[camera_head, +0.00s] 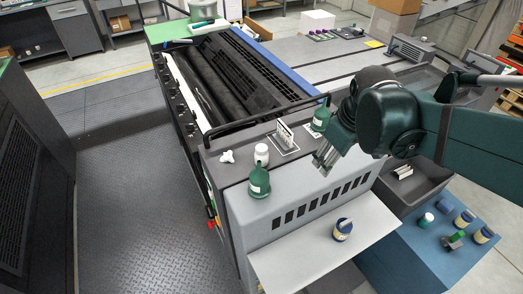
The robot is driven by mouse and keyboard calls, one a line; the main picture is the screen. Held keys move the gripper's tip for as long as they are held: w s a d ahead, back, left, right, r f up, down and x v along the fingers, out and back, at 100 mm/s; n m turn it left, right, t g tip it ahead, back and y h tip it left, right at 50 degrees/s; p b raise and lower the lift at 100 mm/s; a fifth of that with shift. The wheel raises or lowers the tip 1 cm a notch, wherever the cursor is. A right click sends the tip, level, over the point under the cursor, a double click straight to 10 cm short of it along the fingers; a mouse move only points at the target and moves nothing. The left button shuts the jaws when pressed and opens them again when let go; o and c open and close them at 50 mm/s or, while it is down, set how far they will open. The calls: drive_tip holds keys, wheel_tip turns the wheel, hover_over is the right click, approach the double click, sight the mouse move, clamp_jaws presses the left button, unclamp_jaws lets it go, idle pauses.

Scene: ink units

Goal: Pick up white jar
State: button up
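A small white jar (261,155) stands upright on the grey top of the ink unit, near its left side. A green bottle (259,184) stands just in front of it. A white knob-like piece (227,156) lies to its left. My gripper (323,164) points down and to the left over the right part of the unit's top, apart from the jar and to its right. Nothing shows held in it. Its fingers are small in this view, so I cannot tell whether they are open or shut.
A white rack (284,135) and a second green bottle (321,116) stand behind, near my arm. A jar with a blue label (343,230) stands on the pale lower shelf (290,262). Several containers stand on the blue surface (405,262) at right. Black rollers lie beyond.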

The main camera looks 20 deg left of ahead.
sight(261, 148)
drive_tip(key=w+a+n+g+p, duration=0.1)
drive_tip(key=a+n+p, duration=0.2)
drive_tip(key=a, duration=0.4)
drive_tip(key=w+a+f+n+g+p, duration=0.1)
drive_tip(key=a+n+p, duration=0.2)
drive_tip(key=a, duration=0.5)
drive_tip(key=w+a+f+n+g+h+p, duration=0.1)
drive_tip(key=a+n+p, duration=0.1)
drive_tip(key=a, duration=0.5)
drive_tip(key=shift+w+a+n+p, duration=0.2)
drive_tip(key=shift+a+n+p, duration=0.2)
drive_tip(key=shift+p, duration=0.3)
drive_tip(key=shift+a+f, duration=0.1)
drive_tip(key=shift+f, duration=0.05)
drive_tip(key=shift+f, duration=1.3)
drive_tip(key=shift+f, duration=2.6)
drive_tip(key=c, duration=1)
